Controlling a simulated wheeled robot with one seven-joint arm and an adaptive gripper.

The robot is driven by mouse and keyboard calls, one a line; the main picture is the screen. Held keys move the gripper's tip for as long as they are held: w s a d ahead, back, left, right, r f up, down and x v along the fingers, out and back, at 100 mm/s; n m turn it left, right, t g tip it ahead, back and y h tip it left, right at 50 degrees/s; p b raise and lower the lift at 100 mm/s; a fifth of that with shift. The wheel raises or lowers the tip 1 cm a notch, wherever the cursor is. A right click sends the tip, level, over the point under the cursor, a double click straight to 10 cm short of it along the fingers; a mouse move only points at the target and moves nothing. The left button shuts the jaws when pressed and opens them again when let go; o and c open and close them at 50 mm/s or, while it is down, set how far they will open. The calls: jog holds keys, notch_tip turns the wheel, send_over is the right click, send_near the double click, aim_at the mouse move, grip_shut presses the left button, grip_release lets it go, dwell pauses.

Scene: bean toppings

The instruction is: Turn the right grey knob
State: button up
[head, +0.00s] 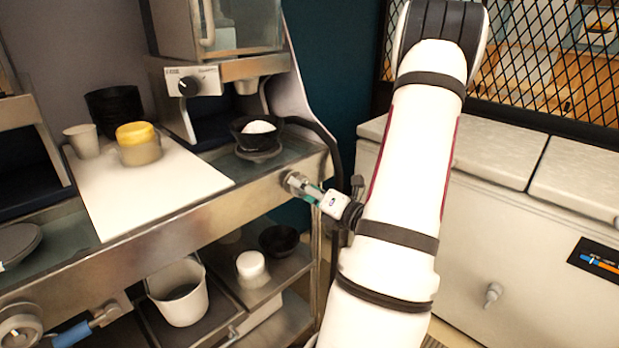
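A round grey metal knob (296,183) is on the front face of the steel counter, near its right corner. A second round grey metal fitting (20,330) with a blue handle (72,335) is at the lower left. My gripper (312,193) reaches out from behind my white arm and is right at the right knob. It covers part of the knob, and a small teal part shows there. My gripper is small in view and partly hidden by my arm. I cannot tell whether its fingers touch or grip the knob.
The counter holds a white board (150,205), a yellow-topped container (138,144) and a dispenser (185,85) over a black bowl (256,134). A white bucket (180,292) stands on the shelf below. A white chest (470,240) stands at right. A dark hose (335,150) hangs near the gripper.

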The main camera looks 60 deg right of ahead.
jog(key=shift+s+m+p, duration=0.1)
jog(key=shift+m+p, duration=4.25)
jog(key=shift+m, duration=0.75)
jog(key=shift+f, duration=0.1)
jog(key=o, duration=1.2)
jog(key=v, duration=1.2)
jog(key=shift+d, duration=0.1)
